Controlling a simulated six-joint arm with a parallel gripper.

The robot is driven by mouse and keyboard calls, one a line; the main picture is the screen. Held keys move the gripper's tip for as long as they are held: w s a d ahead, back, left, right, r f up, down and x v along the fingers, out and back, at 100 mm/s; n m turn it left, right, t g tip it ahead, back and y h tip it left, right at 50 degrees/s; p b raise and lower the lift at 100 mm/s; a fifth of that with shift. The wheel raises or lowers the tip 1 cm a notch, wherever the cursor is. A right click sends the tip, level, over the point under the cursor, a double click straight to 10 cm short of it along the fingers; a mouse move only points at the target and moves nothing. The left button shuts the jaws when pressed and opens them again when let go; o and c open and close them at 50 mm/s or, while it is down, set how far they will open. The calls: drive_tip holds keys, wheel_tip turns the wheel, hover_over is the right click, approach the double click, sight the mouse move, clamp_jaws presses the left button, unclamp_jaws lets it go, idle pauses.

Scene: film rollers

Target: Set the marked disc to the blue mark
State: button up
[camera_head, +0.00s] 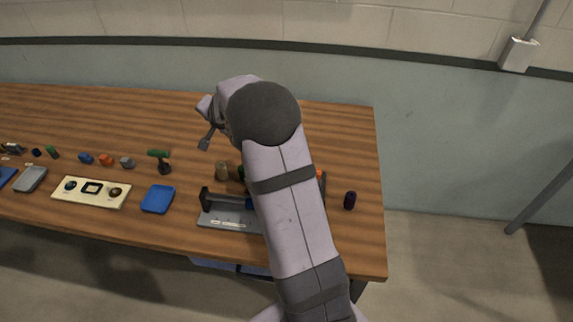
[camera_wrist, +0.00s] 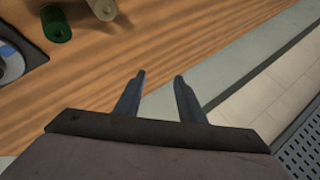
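My gripper (camera_head: 207,138) is over the far part of the table, left of my arm's big rounded joint. In the wrist view its two fingers (camera_wrist: 160,76) are spread apart with nothing between them. A dark-edged plate with a pale grey round disc (camera_wrist: 10,64) is cut off at the left edge of the wrist view, apart from the fingers. Some blue shows on it, but I cannot make out a pointer or its setting. In the head view, a cream panel (camera_head: 60,196) with small round dials lies at the left; their marks are too small to read.
A green roller (camera_wrist: 56,24) and a beige roller (camera_wrist: 102,9) stand close together. A grey rack (camera_head: 228,216) is partly behind my arm. A blue tray (camera_head: 157,199), a green-topped stand (camera_head: 160,161) and a dark purple roller (camera_head: 350,200) are nearby. The table's far strip is clear.

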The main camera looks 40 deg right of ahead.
drive_tip(key=s+d+f+m+g+y+b, duration=0.1)
drive_tip(key=s+d+f+m+g, duration=0.1)
drive_tip(key=s+d+m, duration=0.75)
drive_tip(key=s+d+f+m+g+y+b, duration=0.1)
drive_tip(key=s+d+f+m+g+b, duration=0.15)
drive_tip(key=s+d+m, duration=0.7)
drive_tip(key=shift+w+a+f+m+p, duration=0.1)
drive_tip(key=shift+a+f+m+p, duration=0.1)
drive_tip(key=shift+a+f+m, duration=0.7)
drive_tip(key=shift+w+a+f+m+p, duration=0.2)
drive_tip(key=shift+a+f, duration=0.15)
drive_tip(key=shift+f, duration=1.1)
drive_tip(key=shift+w+a+f+m+p, duration=0.15)
drive_tip(key=shift+a+f+m, duration=0.4)
drive_tip(key=shift+f, duration=0.6)
drive_tip(key=shift+s, duration=0.1)
drive_tip(key=shift+r, duration=0.1)
drive_tip(key=c, duration=0.9)
